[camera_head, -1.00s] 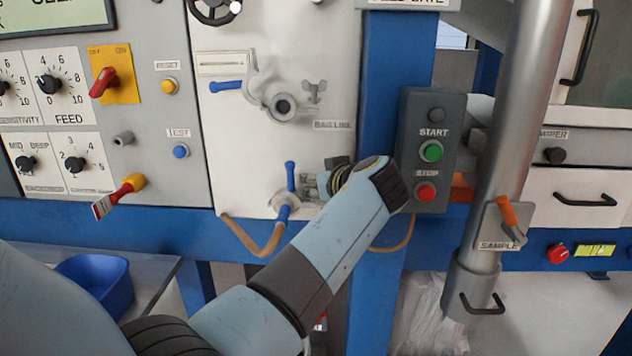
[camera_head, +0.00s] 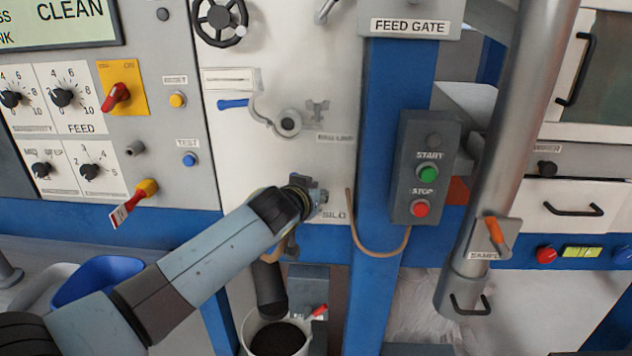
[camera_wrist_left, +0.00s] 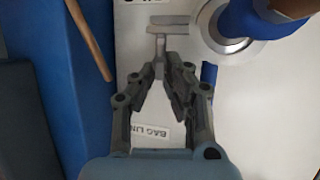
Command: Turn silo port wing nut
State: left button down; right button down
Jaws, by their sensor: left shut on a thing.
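The silver wing nut (camera_wrist_left: 168,25) shows at the top of the left wrist view as a T-shaped piece with a short stem. My left gripper (camera_wrist_left: 158,75) is shut on its stem. In the head view my left gripper (camera_head: 315,194) is at the lower white panel beside the SILO label (camera_head: 335,215) and hides most of the silo port. The port's round silver collar (camera_wrist_left: 222,42), with a blue part at its centre, shows in the left wrist view. My right gripper is not in view.
The bag line port (camera_head: 288,123) and its wing nut (camera_head: 317,111) are above my gripper. A blue post (camera_head: 385,285) with a START/STOP box (camera_head: 424,168) stands to the right. A brown hose (camera_head: 374,252) hangs below. A bucket (camera_head: 250,334) of dark material is under my arm.

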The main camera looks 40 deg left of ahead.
pick_arm(q)
jog(key=shift+m+h+p, duration=0.5)
jog(key=shift+h, duration=0.1)
jog(key=shift+f, duration=0.1)
jog(key=c, duration=1.5)
grip_release()
jog(key=shift+d, duration=0.15)
jog(key=shift+o, duration=0.2)
jog(key=shift+s+r, duration=0.2)
jog(key=shift+s, duration=0.1)
jog(key=v, duration=0.7)
jog(key=shift+s, duration=0.25)
jog(key=shift+f, duration=0.1)
